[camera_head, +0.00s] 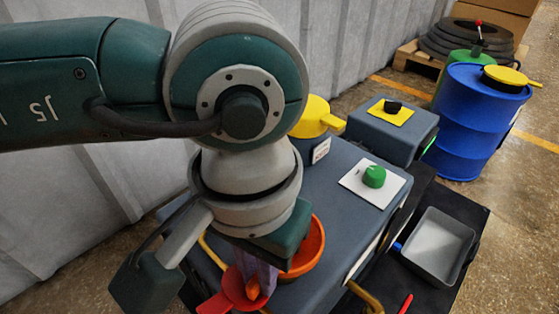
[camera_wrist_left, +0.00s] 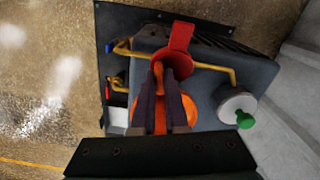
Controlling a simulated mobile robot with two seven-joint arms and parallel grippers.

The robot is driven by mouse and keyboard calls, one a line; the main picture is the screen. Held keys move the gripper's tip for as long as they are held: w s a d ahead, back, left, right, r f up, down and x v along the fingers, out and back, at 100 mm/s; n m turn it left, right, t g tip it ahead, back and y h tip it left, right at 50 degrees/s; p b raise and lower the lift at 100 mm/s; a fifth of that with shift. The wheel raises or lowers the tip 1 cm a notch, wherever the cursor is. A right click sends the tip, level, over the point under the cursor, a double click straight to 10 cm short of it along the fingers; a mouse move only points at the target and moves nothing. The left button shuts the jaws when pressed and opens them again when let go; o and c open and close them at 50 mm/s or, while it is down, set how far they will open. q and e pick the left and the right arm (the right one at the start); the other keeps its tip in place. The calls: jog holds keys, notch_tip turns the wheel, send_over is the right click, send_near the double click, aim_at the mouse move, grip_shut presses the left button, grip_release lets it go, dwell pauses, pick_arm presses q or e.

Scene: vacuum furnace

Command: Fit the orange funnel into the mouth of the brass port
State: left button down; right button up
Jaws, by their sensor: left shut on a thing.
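The orange funnel (camera_head: 313,246) shows in the head view as a wide bowl just right of my left gripper (camera_head: 253,286). In the left wrist view the funnel (camera_wrist_left: 188,112) shows behind and beside the fingers. My left gripper (camera_wrist_left: 163,78) points down and is shut on an orange part of the funnel, which shows between the fingertips. A red flap-like part (camera_wrist_left: 180,42) lies just beyond the fingertips; it also shows in the head view (camera_head: 222,304). The brass port's mouth is not visible, hidden by the gripper and funnel. My right gripper is not in view.
Brass pipes (camera_wrist_left: 215,68) run along the grey machine (camera_head: 340,180). A green knob (camera_head: 374,176) on a white plate and a yellow lid (camera_head: 310,116) stand on or beside it. A grey tray (camera_head: 440,245) and a blue barrel (camera_head: 478,120) are at right.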

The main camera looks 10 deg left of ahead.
pick_arm(q)
jog(key=shift+f, duration=0.2)
dwell(0.5)
jog(key=c, duration=0.9)
grip_release()
jog(key=shift+o, duration=0.2)
notch_tip(320, 180, up, 9)
jog(key=p, duration=0.3)
jog(key=shift+w+d+r+p, duration=0.1)
jog(key=shift+p, duration=0.2)
jog(key=shift+r, duration=0.45)
